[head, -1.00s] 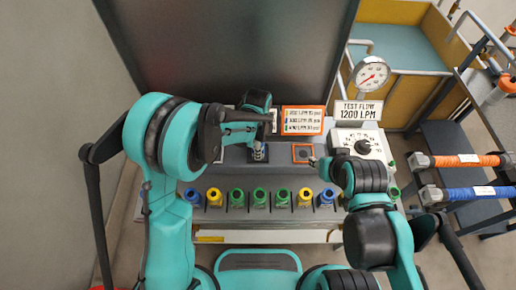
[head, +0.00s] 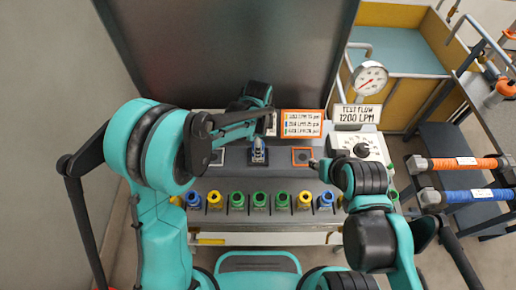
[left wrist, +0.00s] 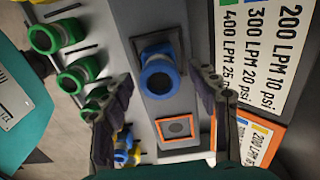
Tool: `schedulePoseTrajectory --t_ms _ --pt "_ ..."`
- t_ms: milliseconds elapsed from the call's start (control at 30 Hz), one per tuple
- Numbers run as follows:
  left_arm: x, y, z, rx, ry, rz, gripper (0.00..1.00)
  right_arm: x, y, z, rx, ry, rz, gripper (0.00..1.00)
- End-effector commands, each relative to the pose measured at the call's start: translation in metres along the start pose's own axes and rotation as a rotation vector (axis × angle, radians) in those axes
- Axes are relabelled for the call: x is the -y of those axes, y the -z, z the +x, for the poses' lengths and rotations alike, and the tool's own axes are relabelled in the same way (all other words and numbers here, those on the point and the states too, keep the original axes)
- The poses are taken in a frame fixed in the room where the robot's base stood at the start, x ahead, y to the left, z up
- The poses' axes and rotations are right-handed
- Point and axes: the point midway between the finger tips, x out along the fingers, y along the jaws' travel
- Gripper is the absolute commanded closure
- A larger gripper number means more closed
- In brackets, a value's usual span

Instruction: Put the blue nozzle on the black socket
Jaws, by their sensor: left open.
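A blue nozzle (left wrist: 160,78) stands in the middle square socket (left wrist: 157,47) with a dark frame; it looks upright and seated. In the head view this nozzle (head: 258,152) shows small and greyish on the grey panel. My left gripper (left wrist: 163,82) is open, its fingers apart on either side of the nozzle with gaps showing. Its fingertips are hard to make out in the head view. My right gripper (head: 316,163) is near the panel's right side, mostly hidden by its own arm; its opening cannot be seen.
An orange-framed socket (head: 302,156) is empty right of the nozzle; another socket (head: 217,157) lies left. Several blue, yellow and green nozzles stand in a front row, including a green one (head: 237,201). A sign (head: 302,123), gauge (head: 370,76) and dial box (head: 362,147) stand behind and right.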

Motion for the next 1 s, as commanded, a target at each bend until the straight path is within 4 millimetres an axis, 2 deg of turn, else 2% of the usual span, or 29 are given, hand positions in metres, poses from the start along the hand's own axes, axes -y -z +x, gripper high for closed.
schedulePoseTrajectory --t_ms 33,100,300,667,767,833,1000 --pt "-0.001 0.0 -0.016 0.0 0.0 0.0 0.4 0.0 0.003 -0.005 0.0 0.0 0.0 0.6" --pt "0.0 0.0 -0.031 0.0 0.0 0.0 0.4 0.0 0.005 -0.007 0.0 0.0 0.0 0.6" --pt "0.0 0.0 -0.062 0.0 0.0 0.0 0.4 0.0 0.009 -0.013 0.0 0.0 0.0 0.6" --pt "-0.003 -0.005 -0.079 -0.004 0.011 -0.032 0.4 0.0 0.009 -0.013 0.0 0.0 0.0 0.6" --pt "-0.011 -0.022 -0.095 -0.02 0.049 -0.138 0.4 0.0 0.01 -0.013 0.0 0.0 0.0 0.6" --pt "-0.02 -0.04 -0.112 -0.041 0.092 -0.258 0.4 0.0 0.01 -0.013 0.0 0.0 0.0 0.6" --pt "-0.056 -0.089 -0.149 -0.125 0.217 -0.624 0.4 0.0 0.01 -0.013 0.0 0.0 0.0 0.6"
